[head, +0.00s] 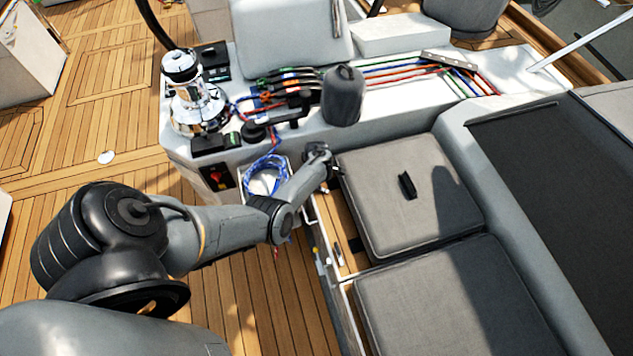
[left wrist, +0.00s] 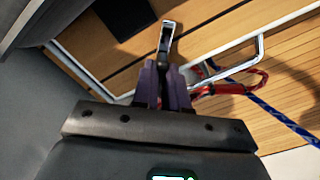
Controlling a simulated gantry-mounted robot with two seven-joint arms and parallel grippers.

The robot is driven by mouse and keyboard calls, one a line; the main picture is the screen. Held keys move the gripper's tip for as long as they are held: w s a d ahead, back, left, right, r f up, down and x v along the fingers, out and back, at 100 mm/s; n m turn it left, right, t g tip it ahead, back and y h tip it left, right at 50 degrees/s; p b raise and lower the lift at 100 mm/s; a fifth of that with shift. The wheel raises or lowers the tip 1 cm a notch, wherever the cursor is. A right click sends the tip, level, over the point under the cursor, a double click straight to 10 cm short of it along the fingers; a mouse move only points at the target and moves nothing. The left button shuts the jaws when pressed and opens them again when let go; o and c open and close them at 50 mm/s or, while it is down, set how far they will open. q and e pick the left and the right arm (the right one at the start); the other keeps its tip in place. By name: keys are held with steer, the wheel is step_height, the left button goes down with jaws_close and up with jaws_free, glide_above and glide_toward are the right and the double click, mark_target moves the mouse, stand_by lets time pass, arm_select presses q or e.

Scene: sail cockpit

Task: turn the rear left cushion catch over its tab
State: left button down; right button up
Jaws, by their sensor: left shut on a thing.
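My left gripper (head: 325,172) is at the far left corner of the grey cushion (head: 400,190) with the black strap. In the left wrist view its dark fingers (left wrist: 163,72) are shut on a small metal catch (left wrist: 167,38), whose bright looped end sticks out beyond the fingertips. The catch lies over the wooden strip beside the cushion. In the head view my gripper and wrist hide the catch. I cannot make out its tab. My right gripper is in neither view.
A second grey cushion (head: 440,305) lies nearer. Coiled blue rope (head: 265,170) hangs beside my wrist. A winch (head: 195,100) and a covered winch (head: 343,97) stand behind.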

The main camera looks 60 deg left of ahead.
arm_select(q)
steer(key=n, duration=0.3)
steer(key=shift+w+n+b, duration=0.1)
steer(key=shift+n+b, duration=0.25)
steer(key=shift+n, duration=0.05)
steer(key=n+b, duration=0.1)
steer(key=n, duration=0.3)
steer(key=shift+a, duration=0.1)
steer(key=shift+n, duration=0.3)
steer(key=c, duration=1.2)
jaws_free()
steer(key=shift+o, duration=0.2)
